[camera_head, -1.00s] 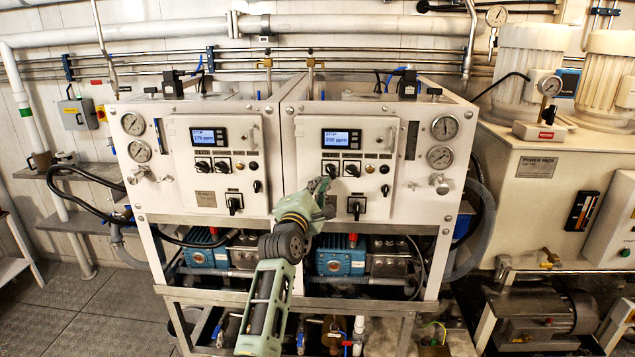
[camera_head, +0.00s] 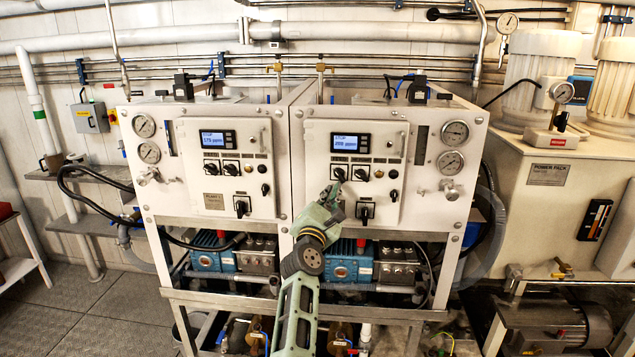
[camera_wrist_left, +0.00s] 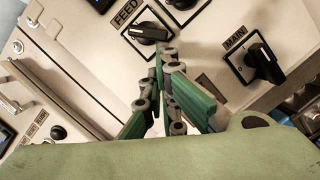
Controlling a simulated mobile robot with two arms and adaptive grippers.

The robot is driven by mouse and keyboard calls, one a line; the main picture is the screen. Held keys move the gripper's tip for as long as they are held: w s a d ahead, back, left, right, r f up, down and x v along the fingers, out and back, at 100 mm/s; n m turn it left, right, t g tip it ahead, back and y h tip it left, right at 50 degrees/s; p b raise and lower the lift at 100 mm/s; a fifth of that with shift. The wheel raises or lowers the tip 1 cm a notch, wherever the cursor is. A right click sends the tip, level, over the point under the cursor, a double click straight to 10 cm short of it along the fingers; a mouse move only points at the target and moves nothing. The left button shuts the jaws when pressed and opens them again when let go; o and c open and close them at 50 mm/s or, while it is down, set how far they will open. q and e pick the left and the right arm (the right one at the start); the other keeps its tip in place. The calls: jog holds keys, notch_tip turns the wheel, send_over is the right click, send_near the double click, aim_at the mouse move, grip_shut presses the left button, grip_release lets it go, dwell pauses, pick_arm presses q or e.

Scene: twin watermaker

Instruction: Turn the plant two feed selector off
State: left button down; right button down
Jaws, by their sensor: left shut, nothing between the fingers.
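The plant two feed selector (camera_head: 339,174) is a black rotary knob on the right white cabinet, the left of two knobs below the display. In the left wrist view the knob (camera_wrist_left: 147,32) sits on a white plate marked FEED, its handle nearly level in the picture with a pale mark at its left end. My left gripper (camera_head: 332,189) is shut and empty, just below and left of the knob. In the wrist view its fingertips (camera_wrist_left: 160,65) are close to the knob; I cannot tell whether they touch. My right gripper does not show.
The MAIN selector (camera_wrist_left: 265,62) lies to the right in the wrist view; it also shows low on the panel (camera_head: 365,211). The right cabinet's display (camera_head: 351,143) reads STOP. The left cabinet has a matching panel (camera_head: 218,165). A power pack (camera_head: 545,170) stands at the right.

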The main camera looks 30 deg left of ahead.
jog(key=shift+d, duration=0.35)
dwell(0.3)
